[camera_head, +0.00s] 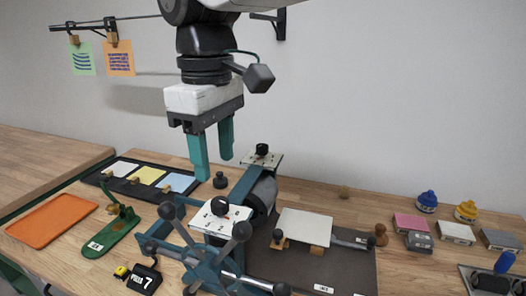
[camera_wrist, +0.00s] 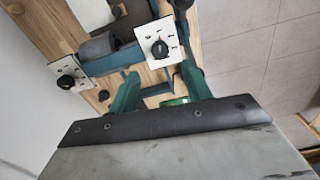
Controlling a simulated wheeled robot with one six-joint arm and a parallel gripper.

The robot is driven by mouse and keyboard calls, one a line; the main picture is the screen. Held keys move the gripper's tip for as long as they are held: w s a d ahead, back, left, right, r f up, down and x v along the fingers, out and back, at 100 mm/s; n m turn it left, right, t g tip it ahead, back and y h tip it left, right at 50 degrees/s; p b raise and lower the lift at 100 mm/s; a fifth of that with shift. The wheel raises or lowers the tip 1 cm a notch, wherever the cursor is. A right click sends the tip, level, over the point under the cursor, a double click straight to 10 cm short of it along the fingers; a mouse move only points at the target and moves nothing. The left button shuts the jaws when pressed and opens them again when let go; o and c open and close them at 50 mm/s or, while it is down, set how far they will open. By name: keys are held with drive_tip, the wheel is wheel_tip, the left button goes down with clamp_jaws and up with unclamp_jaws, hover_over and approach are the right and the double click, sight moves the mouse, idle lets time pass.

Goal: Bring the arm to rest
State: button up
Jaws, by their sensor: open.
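My gripper (camera_head: 213,155) hangs from the arm in the head view, its two teal fingers pointing down and apart. Nothing is between the fingers.
An orange tray (camera_head: 50,220), a green stand (camera_head: 110,232) and a black tray with coloured cards (camera_head: 118,181) lie at left. Ink bottles (camera_head: 427,201) and coloured pads (camera_head: 411,223) stand at right. Orange and green sheets hang from a wall rail (camera_head: 95,24).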

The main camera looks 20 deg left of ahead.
drive_tip(key=w+d+f+m, duration=0.1)
drive_tip(key=w+d+m, duration=0.25)
drive_tip(key=d, duration=0.95)
drive_tip(key=w+d+m, duration=0.2)
drive_tip(key=d+m, duration=0.2)
drive_tip(key=d, duration=0.9)
drive_tip(key=s+d+f+m, duration=0.4)
drive_tip(key=s+d+f, duration=0.1)
drive_tip(key=d, duration=0.5)
drive_tip(key=s+d+f+m+t, duration=0.1)
drive_tip(key=s+d+f+m, duration=0.4)
drive_tip(key=d, duration=0.5)
drive_tip(key=shift+s+f, duration=0.55)
drive_tip(key=shift+s, duration=0.6)
drive_tip(key=shift+m, duration=0.25)
